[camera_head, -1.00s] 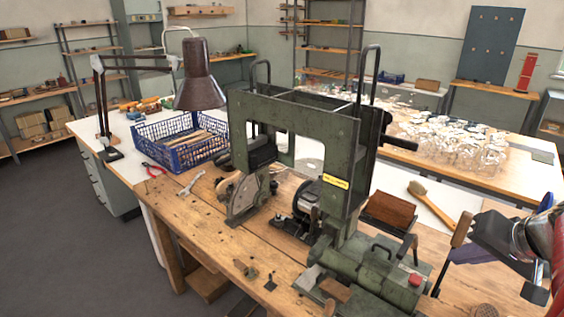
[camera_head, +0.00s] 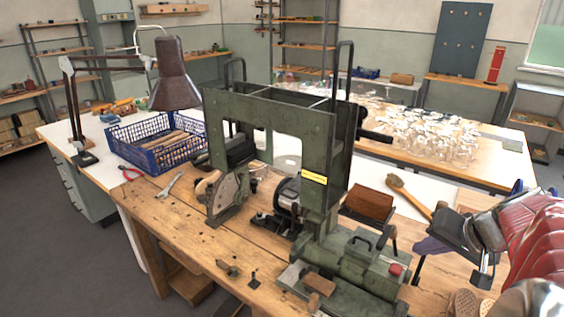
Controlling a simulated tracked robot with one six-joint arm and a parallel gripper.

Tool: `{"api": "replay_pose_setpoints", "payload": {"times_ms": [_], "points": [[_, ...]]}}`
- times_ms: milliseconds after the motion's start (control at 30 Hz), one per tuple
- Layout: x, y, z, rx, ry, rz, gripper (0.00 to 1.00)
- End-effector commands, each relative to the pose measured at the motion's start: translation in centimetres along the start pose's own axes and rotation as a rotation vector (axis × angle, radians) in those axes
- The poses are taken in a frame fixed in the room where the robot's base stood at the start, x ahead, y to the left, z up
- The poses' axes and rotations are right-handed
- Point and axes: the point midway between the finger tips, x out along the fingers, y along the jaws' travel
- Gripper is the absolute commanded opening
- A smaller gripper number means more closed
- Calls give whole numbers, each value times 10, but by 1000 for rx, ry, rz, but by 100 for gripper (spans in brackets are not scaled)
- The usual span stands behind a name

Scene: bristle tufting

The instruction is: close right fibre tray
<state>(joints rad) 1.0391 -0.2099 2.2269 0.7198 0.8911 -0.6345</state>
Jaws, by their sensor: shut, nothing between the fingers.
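The green tufting machine (camera_head: 262,118) stands on the wooden bench. A brown block of fibre (camera_head: 368,203) shows at the machine's right side, in what looks like the right fibre tray. The tray's walls are mostly hidden, so I cannot tell how far out it stands. My gripper (camera_head: 432,244) is at the right, over the bench, apart from the brown block. It is shut and empty, with its dark fingers pointing left. A wooden-ended handle overlaps it in the picture.
A wooden-handled brush (camera_head: 408,193) lies behind my gripper. A motor housing with a red button (camera_head: 395,269) sits in front of the tray. A blue crate (camera_head: 158,150) and lamp (camera_head: 173,78) stand at left; many glasses (camera_head: 430,135) fill the back table.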

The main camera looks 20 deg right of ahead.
Motion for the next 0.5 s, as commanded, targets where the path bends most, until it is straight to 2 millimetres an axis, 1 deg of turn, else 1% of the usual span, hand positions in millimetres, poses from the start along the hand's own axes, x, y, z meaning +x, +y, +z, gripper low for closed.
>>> {"api": "replay_pose_setpoints", "payload": {"times_ms": [33,267,500], "points": [[9,-1,1,-1,-4,-1,0],[44,-1,1,0,-4,-1,0],[55,-24,0,-4,-1,-1,0]]}}
